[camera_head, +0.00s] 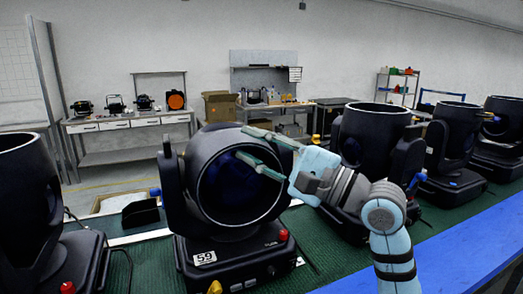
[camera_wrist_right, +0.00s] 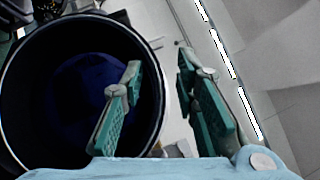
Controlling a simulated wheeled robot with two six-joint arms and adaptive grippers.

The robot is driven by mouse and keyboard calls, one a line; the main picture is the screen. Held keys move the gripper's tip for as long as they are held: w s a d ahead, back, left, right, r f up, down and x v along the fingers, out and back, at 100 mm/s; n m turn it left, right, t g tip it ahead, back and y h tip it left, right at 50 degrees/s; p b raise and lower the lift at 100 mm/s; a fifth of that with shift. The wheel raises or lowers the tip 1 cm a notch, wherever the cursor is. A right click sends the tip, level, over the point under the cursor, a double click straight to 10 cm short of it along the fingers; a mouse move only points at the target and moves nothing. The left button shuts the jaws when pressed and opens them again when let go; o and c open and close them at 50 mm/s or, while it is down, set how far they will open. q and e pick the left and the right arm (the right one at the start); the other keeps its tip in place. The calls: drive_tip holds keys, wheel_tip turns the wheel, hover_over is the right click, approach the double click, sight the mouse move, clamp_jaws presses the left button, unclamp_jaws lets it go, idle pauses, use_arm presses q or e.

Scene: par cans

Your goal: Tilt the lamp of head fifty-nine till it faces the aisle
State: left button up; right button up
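Head fifty-nine (camera_head: 236,262) stands on the green mat, with a white "59" label (camera_head: 204,258) on its base. Its black lamp barrel (camera_head: 203,146) sits in a yoke, and its round dark mouth faces toward me, tilted slightly upward. My right gripper (camera_head: 243,143) is at the barrel's upper right rim with its fingers apart. One finger reaches in front of or into the mouth, the other lies outside the rim. In the right wrist view the open fingers (camera_wrist_right: 158,58) straddle the rim of the barrel (camera_wrist_right: 70,110); I cannot tell whether they touch it. My left gripper is not in view.
Similar black heads stand close on both sides: one at the left edge (camera_head: 25,205), several at the right (camera_head: 372,135), lamps pointing up. A blue strip (camera_head: 450,245) runs along the near right edge. Behind is an aisle, then a workbench (camera_head: 130,122) and a cardboard box (camera_head: 220,106).

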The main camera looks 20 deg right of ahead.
drive_tip(key=v, duration=0.7)
drive_tip(key=shift+s, duration=0.2)
drive_tip(key=shift+w, duration=0.1)
drive_tip(key=shift+d+r, duration=0.1)
